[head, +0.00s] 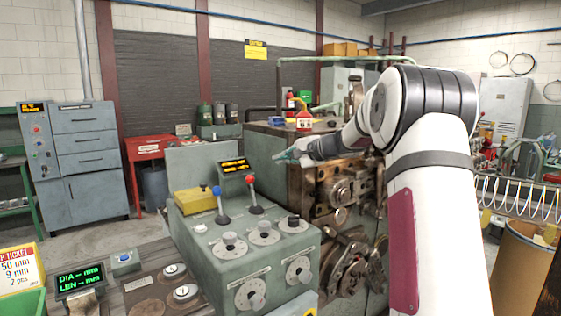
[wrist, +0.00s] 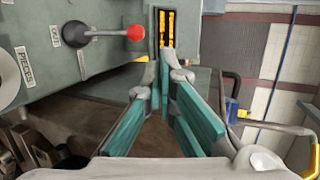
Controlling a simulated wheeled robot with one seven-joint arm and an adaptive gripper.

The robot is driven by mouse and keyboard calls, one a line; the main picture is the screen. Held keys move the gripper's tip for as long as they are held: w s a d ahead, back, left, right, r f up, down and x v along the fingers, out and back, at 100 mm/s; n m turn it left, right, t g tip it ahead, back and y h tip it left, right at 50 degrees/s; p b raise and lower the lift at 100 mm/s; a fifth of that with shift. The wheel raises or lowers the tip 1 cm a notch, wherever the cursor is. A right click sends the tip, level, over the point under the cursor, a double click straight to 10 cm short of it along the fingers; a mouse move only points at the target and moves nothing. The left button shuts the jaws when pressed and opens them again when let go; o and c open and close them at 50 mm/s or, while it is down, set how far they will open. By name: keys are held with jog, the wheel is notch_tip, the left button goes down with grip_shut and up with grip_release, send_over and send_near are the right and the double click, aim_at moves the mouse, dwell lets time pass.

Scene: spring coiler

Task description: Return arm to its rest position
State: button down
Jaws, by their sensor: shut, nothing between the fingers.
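My gripper (head: 284,156) hangs in the air above the right side of the green control console (head: 262,262) in the head view, with my white arm reaching in from the right. It points left, near the red-knobbed lever (head: 254,194) and the small amber display (head: 234,166). In the wrist view my gripper (wrist: 165,75) shows its teal finger pads angled together toward their tips, with nothing between them. The red lever knob (wrist: 135,33) is up and to the left of the fingertips there, apart from them. The amber display (wrist: 167,28) lies beyond the tips.
A blue-knobbed lever (head: 218,192) and several dials stand on the console. The coiler machine (head: 345,195) sits close behind and below my arm. A red-topped oil can (head: 303,120) stands on it. A yellow box (head: 195,199) lies at the console's left. The floor at left is open.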

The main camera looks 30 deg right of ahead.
dwell(0.3)
jog(key=s+a+r+n+g+y+p, duration=0.1)
jog(key=s+a+n+g, duration=0.25)
jog(key=s+a, duration=0.75)
jog(key=s+a+r+n+g+p, duration=0.1)
jog(key=s+a+n+g, duration=0.4)
jog(key=a, duration=1.1)
jog(key=s+a+f+n+h, duration=0.1)
jog(key=s+f+n, duration=0.1)
jog(key=s, duration=0.8)
jog(key=s+a+f+n+h+p, duration=0.1)
jog(key=s+f+n+h, duration=0.1)
jog(key=s, duration=0.8)
jog(key=s+a+f+n+g+h, duration=0.1)
jog(key=s+f+n, duration=0.2)
jog(key=s, duration=0.8)
jog(key=shift+f, duration=0.5)
